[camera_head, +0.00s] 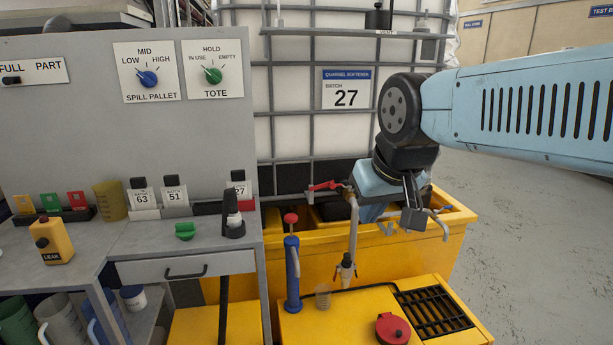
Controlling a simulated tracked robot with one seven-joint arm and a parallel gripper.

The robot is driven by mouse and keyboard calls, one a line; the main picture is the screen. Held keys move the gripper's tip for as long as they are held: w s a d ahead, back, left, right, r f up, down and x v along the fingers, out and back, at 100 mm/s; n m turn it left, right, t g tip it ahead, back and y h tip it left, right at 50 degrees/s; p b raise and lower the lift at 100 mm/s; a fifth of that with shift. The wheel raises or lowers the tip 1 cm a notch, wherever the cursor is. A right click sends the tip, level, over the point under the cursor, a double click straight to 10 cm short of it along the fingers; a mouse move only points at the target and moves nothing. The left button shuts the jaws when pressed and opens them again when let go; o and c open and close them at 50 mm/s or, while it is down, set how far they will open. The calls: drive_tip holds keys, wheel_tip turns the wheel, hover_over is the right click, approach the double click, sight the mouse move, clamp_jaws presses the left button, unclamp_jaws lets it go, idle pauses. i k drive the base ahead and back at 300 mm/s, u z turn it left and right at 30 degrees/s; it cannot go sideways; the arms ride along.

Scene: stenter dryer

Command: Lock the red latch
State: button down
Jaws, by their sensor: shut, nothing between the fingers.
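A red lever handle (325,186) sits on the valve at the front of the caged white tote, pointing left and roughly level. A red round piece with a small raised handle (393,328) lies on the yellow deck at the bottom. I cannot tell for sure which of these is the latch; the lever looks closest to one. My gripper (413,218) hangs right of the lever, over the yellow tub, apart from the lever. It is shut and empty. My wrist hides part of the tub and the tote's lower front.
The yellow tub (420,262) stands under the tote (305,100). A bent pipe (354,235) hangs from the valve between lever and gripper. A grey bench (150,245) fills the left; open floor lies right.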

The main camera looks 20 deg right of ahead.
sight(332, 185)
drive_tip(key=k, duration=1.2)
drive_tip(key=z, duration=0.4)
drive_tip(key=i, duration=1.7)
drive_tip(key=u, duration=0.25)
